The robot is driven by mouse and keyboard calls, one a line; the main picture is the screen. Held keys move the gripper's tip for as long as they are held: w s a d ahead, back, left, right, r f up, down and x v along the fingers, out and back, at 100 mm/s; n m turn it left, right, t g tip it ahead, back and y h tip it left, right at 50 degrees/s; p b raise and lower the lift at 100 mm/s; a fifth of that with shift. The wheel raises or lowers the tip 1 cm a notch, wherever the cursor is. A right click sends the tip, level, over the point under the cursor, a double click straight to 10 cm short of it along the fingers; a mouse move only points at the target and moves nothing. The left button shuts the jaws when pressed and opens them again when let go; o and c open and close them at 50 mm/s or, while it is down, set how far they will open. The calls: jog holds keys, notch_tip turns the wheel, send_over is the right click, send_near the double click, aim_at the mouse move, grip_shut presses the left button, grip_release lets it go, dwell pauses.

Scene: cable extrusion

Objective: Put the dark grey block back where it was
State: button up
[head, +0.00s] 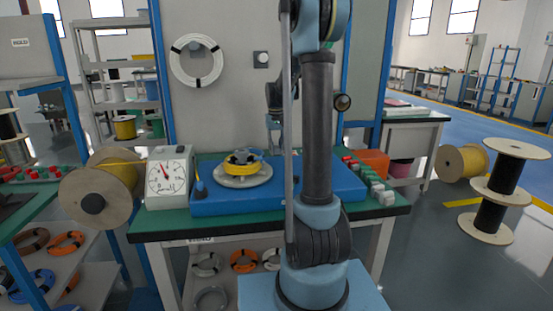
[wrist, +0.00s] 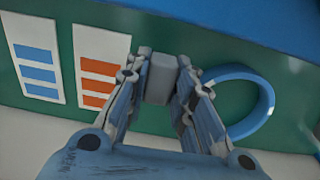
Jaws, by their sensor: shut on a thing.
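In the wrist view a grey block (wrist: 159,78) sits between the fingers of my gripper (wrist: 160,85). The gripper is shut on it, with one finger on each side. Beyond the block lies a green surface; I cannot tell whether the block touches it. In the head view my gripper (head: 273,130) is partly hidden behind my own arm, above the back of the bench. The block cannot be made out there.
In the wrist view a blue ring (wrist: 268,100) lies right of the block. Cards with blue stripes (wrist: 38,70) and orange stripes (wrist: 98,80) lie left.

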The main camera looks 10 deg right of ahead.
aim_at(276, 147)
jog(key=shift+f, duration=1.95)
jog(key=shift+f, duration=0.1)
jog(key=o, duration=1)
notch_tip(276, 147, up, 12)
jog(key=shift+r, duration=0.1)
